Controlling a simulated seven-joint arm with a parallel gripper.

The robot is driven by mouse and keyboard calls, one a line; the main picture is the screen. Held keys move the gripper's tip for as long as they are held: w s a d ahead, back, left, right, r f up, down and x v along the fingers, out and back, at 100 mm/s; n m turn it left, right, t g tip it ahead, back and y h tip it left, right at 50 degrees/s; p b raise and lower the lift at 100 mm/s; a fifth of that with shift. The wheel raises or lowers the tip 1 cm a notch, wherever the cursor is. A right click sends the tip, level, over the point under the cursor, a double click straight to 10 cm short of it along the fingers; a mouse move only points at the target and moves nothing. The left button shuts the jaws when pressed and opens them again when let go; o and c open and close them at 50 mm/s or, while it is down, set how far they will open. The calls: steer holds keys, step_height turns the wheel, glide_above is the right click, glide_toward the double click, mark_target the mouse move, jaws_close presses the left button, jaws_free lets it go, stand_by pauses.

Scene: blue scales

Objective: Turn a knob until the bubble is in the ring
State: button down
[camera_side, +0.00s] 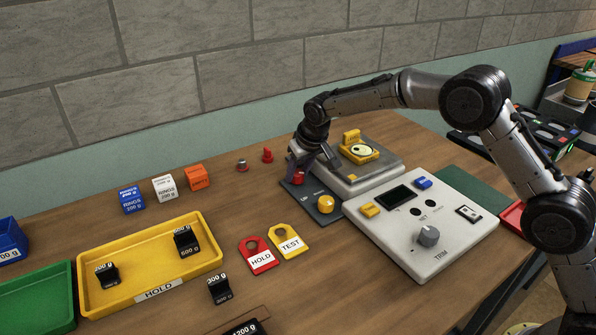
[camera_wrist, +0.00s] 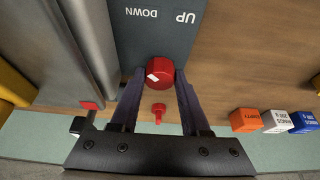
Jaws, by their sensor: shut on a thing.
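The red knob (camera_side: 298,178) stands on the dark panel (camera_side: 318,203); in the wrist view the red knob (camera_wrist: 159,73) sits between the two fingers, below the words UP and DOWN. My gripper (camera_wrist: 160,80) is shut on this knob; in the side view my gripper (camera_side: 297,170) reaches down to it from behind. A yellow knob (camera_side: 326,204) is on the same panel, free. The yellow bubble level (camera_side: 361,153), with a pale round vial and a dark mark, sits on the grey scale (camera_side: 378,177). Whether its bubble is inside the ring is too small to tell.
A white console (camera_side: 415,240) with a grey TRIM knob (camera_side: 428,236) is at front right. A red peg (camera_side: 267,155) stands behind my gripper. HOLD (camera_side: 260,257) and TEST (camera_side: 289,242) tags, a yellow tray (camera_side: 150,290) and ring boxes (camera_side: 165,188) lie left.

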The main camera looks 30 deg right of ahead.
steer(key=shift+n, duration=0.4)
steer(key=shift+c, duration=1.9)
jaws_free()
steer(key=v, duration=1.4)
steer(key=shift+d, duration=0.25)
steer(key=shift+w, duration=0.1)
